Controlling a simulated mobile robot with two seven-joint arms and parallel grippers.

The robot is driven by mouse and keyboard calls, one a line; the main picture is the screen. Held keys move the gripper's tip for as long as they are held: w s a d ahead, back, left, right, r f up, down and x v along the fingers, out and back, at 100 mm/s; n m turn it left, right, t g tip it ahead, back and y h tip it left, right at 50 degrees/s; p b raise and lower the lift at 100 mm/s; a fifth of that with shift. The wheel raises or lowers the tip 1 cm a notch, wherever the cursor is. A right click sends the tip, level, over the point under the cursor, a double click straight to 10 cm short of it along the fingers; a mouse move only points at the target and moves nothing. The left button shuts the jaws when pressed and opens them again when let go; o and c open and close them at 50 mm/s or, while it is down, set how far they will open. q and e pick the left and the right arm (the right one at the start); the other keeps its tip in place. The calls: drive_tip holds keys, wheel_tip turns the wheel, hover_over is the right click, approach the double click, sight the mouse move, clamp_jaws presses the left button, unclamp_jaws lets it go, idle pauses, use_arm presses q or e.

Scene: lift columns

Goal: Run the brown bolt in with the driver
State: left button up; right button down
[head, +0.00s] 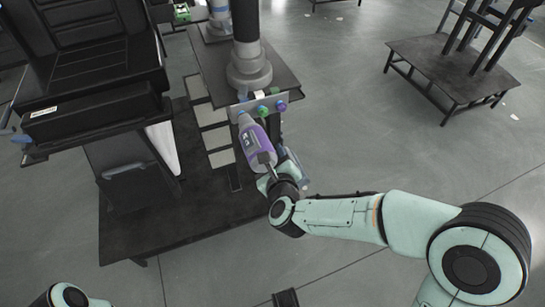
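The driver (252,143), a grey and purple tool, points up and left from my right gripper (272,178). The gripper is wrapped around its lower end and looks shut on it; the fingers are partly hidden. The driver's tip is at the left part of a light bracket plate (272,103) at the foot of a column. A green bolt head (263,111) and a purple one (281,106) show on the plate, and a blue spot is by the driver's tip. I cannot make out a brown bolt. Only a piece of my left arm shows at bottom left; its gripper is out of view.
A grey column (249,62) stands on a dark platform (204,62). A black seat-like unit (95,70) is close on the left. Pale panels (214,138) lie beside the driver on a dark base (130,225). A low dark table (450,68) stands far right. The floor between is clear.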

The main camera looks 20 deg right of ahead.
drive_tip(key=shift+w+r+b, duration=0.2)
drive_tip(key=shift+w+b, duration=0.05)
drive_tip(key=shift+b, duration=0.7)
idle(1.6)
drive_tip(key=shift+w+b, duration=0.2)
drive_tip(key=shift+b, duration=0.35)
idle(0.8)
drive_tip(key=shift+w, duration=0.25)
idle(1.5)
drive_tip(key=shift+s, duration=2.5)
drive_tip(key=shift+s+d, duration=0.1)
drive_tip(key=shift+s, duration=1.9)
